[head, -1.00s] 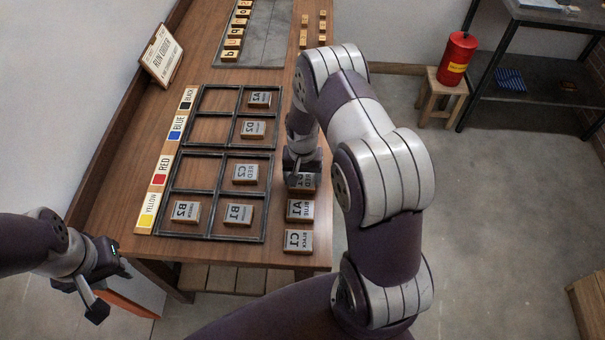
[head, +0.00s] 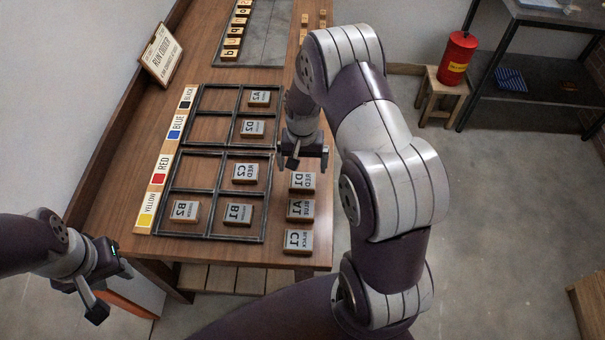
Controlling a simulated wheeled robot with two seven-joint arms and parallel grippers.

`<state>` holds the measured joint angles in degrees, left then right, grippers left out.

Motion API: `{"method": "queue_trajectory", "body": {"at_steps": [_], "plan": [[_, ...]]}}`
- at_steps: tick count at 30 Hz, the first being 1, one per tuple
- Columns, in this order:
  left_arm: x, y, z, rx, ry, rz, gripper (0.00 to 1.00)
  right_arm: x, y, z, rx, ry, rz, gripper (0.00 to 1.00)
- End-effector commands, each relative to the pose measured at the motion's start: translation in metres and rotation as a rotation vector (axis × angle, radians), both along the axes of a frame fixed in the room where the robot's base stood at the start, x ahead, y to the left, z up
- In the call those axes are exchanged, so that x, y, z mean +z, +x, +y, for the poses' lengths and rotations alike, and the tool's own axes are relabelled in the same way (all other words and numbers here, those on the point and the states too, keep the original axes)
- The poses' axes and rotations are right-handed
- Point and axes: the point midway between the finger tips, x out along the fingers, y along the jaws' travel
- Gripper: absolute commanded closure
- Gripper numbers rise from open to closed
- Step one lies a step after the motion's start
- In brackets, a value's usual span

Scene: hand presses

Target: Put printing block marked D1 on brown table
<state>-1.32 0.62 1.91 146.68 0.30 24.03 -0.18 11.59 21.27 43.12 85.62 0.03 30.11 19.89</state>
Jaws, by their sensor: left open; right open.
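The printing block marked D1 (head: 302,182) lies on the brown table (head: 215,249), to the right of the black-framed grid (head: 208,188). It is the far one in a column with blocks A1 (head: 300,209) and C1 (head: 298,241). My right gripper (head: 306,163) is open and empty, just beyond D1 and apart from it in the picture. My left gripper (head: 106,279) is open and empty, off the table's left front side.
The grid holds blocks A2 (head: 260,98), D2 (head: 252,128), C2 (head: 246,173), B2 (head: 185,211) and B1 (head: 238,214). A colour strip (head: 160,179) runs along its left. A sign (head: 161,55) stands at the back left. A red canister (head: 457,58) sits on a stool.

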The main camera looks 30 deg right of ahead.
Motion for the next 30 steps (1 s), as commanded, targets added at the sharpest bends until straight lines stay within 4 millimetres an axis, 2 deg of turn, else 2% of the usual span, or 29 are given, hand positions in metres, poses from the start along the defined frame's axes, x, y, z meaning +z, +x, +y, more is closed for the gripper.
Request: {"method": "queue_trajectory", "body": {"at_steps": [4,8,11,14,16,18,22,25,30], "plan": [[-0.005,0.000,0.000,0.000,0.000,0.000,0.57,0.035,0.001,0.000,0.000,-0.001,-0.003,0.01],[-0.006,0.000,0.000,0.000,0.000,0.000,0.57,0.055,0.000,0.000,0.000,-0.001,-0.001,0.01],[-0.006,0.000,0.000,0.000,0.000,0.000,0.57,0.070,-0.006,0.008,0.040,-0.002,-0.008,0.01],[-0.006,0.000,0.000,0.000,0.000,0.000,0.57,0.094,-0.031,0.032,0.174,-0.007,-0.037,0.01],[-0.006,0.000,0.000,0.000,0.000,0.000,0.57,0.110,-0.058,0.050,0.293,-0.013,-0.065,0.01],[-0.006,0.000,0.000,0.000,0.000,0.000,0.57,0.120,-0.086,0.065,0.401,-0.019,-0.087,0.01],[-0.006,0.000,0.000,0.000,0.000,0.000,0.57,0.128,-0.125,0.079,0.535,-0.028,-0.114,0.01],[-0.006,0.000,0.000,0.000,0.000,0.000,0.57,0.129,-0.136,0.083,0.572,-0.030,-0.122,0.01],[-0.006,0.000,0.000,0.000,0.000,0.000,0.57,0.128,-0.137,0.082,0.574,-0.030,-0.120,0.01]]}}
